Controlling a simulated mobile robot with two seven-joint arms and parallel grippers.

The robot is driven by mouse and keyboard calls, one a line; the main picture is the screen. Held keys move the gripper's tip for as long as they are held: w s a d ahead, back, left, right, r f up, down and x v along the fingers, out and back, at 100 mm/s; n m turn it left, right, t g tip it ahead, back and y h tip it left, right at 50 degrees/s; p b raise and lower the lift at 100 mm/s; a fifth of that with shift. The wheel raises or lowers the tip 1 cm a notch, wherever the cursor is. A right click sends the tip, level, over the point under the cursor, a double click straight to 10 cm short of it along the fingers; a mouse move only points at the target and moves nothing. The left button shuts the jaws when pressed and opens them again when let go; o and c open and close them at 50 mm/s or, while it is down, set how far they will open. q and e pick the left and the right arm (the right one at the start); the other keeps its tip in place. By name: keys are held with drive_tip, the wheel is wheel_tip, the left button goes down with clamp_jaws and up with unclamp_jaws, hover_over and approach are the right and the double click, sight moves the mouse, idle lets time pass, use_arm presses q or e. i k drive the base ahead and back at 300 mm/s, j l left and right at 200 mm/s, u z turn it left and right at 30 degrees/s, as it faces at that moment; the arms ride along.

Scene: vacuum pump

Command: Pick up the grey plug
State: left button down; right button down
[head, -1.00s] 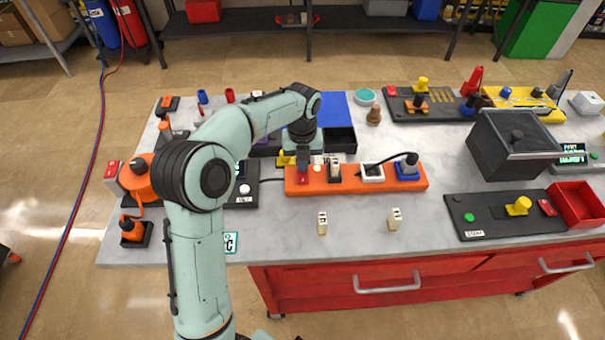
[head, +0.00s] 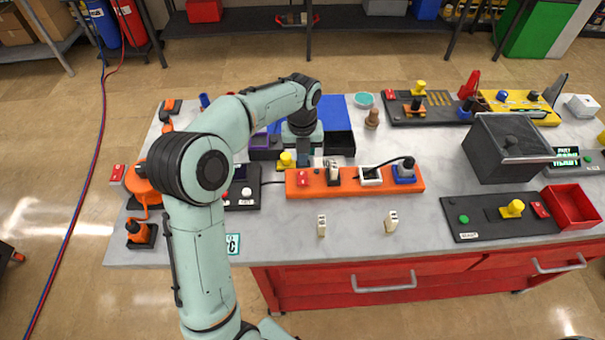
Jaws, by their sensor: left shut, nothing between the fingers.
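An orange power strip (head: 350,187) lies along the middle of the bench. A pale, whitish-grey plug-like block (head: 333,173) stands upright at the strip. Two similar pale blocks, one on the left (head: 321,226) and one on the right (head: 391,221), stand apart on the bare bench in front. I cannot tell for sure which is the grey plug. My left gripper (head: 303,160) points down at the strip's back edge, just left of the upright block. It is shut and empty; its fingertips are small and dark here. My right gripper is out of view.
A yellow knob (head: 286,159) is close left of my gripper, and a black bin (head: 339,144) is behind. A dark grey box (head: 508,150) stands right. The front bench is mostly clear.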

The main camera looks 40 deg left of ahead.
sight(406, 169)
drive_tip(key=k+l, duration=0.75)
drive_tip(key=l, duration=0.2)
